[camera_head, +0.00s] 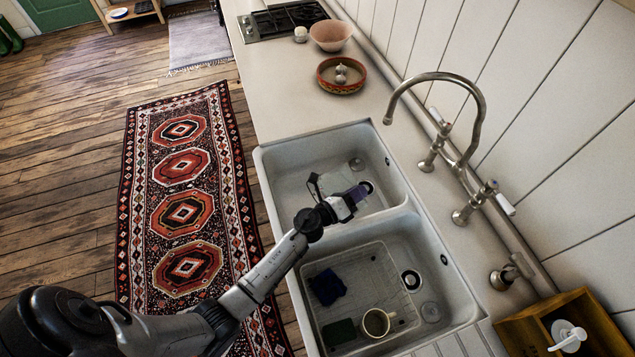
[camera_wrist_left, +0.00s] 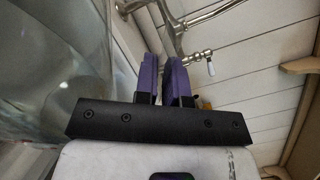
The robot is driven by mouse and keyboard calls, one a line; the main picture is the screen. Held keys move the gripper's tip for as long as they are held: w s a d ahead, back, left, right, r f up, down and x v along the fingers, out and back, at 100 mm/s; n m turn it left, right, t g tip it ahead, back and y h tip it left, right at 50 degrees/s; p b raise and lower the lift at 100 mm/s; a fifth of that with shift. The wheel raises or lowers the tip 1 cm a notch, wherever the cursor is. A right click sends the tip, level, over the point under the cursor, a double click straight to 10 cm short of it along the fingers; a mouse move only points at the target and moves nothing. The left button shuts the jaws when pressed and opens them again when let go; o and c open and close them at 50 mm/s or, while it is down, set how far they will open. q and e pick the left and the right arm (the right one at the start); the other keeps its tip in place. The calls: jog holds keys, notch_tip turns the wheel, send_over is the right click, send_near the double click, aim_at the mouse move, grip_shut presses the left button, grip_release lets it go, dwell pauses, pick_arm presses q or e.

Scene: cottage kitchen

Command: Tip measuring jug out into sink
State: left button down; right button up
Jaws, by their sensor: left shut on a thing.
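The white double sink (camera_head: 262,165) is set in the worktop in the head view. My left gripper (camera_head: 356,193) is over the far basin, close to the divider between the two basins. It is shut on the measuring jug (camera_head: 326,183), which looks clear and is hard to make out against the white basin. In the left wrist view, the purple fingers of the gripper (camera_wrist_left: 165,80) stand close together, and a large see-through surface, seemingly the jug (camera_wrist_left: 60,55), fills the left side. The jug's tilt and contents cannot be told. My right gripper is not in view.
The near basin holds a mug (camera_head: 376,323), a dark blue cloth (camera_head: 327,287) and a dark green item (camera_head: 339,332). The curved tap (camera_head: 470,95) rises behind the sink. A patterned bowl (camera_head: 341,88) and a pink bowl (camera_head: 331,36) stand on the far worktop.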

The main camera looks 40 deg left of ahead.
aim_at(349, 183)
pick_arm(q)
jog(key=shift+a+r, duration=0.1)
jog(key=shift+r, duration=0.05)
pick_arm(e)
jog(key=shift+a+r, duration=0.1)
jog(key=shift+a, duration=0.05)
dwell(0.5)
pick_arm(q)
jog(key=shift+w+a+n, duration=0.1)
jog(key=shift+a+n, duration=0.05)
jog(key=shift+n, duration=0.15)
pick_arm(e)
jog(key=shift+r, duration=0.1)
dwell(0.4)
pick_arm(q)
jog(key=shift+a+r+p, duration=0.1)
jog(key=shift+r+p, duration=0.05)
jog(key=shift+p, duration=0.15)
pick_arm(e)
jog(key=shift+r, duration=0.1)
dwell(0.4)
pick_arm(q)
jog(key=shift+a+n, duration=0.15)
jog(key=shift+n, duration=0.25)
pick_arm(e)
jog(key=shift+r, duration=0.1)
